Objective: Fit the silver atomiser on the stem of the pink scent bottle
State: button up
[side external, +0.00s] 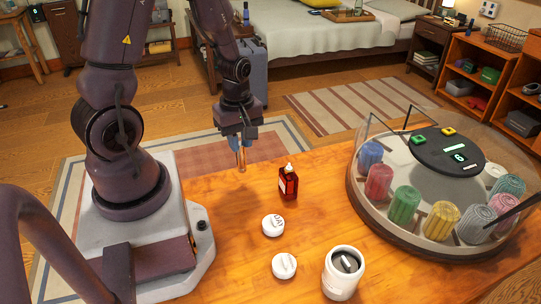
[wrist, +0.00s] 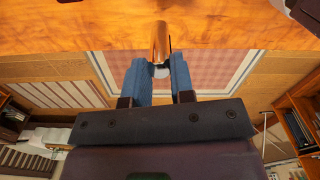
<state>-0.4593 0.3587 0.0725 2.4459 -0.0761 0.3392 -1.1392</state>
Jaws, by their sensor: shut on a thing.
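My gripper (side external: 240,147) hangs over the far left edge of the wooden table, fingers pointing down. It is shut on a small, shiny, copper-looking cylinder (wrist: 161,42), which may be the silver atomiser reflecting the wood. It sticks out past the blue fingertips (wrist: 159,65), with a pale part between them. In the side view it also shows below the fingers (side external: 242,162). A deep red bottle with a dark label and a pale stem (side external: 288,184), the likeliest scent bottle, stands upright to the right of my gripper, apart from it. The wrist view does not show this bottle.
Two white round lidded pots (side external: 273,225) (side external: 285,266) and an open white jar (side external: 342,275) stand nearer the front of the table (side external: 225,240). A large clear-walled round carousel (side external: 385,232) with coloured rolls fills the right side. Bare wood surrounds the bottle.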

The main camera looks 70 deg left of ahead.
jog(key=w+d+r+n, duration=0.1)
jog(key=w+d+r, duration=0.6)
jog(key=w+r, duration=0.3)
jog(key=shift+s+a+f, duration=0.1)
jog(key=shift+s+f, duration=0.1)
jog(key=shift+f, duration=0.75)
jog(key=shift+s+f, duration=0.2)
jog(key=shift+f, duration=0.75)
jog(key=shift+f, duration=1.1)
dwell(1.4)
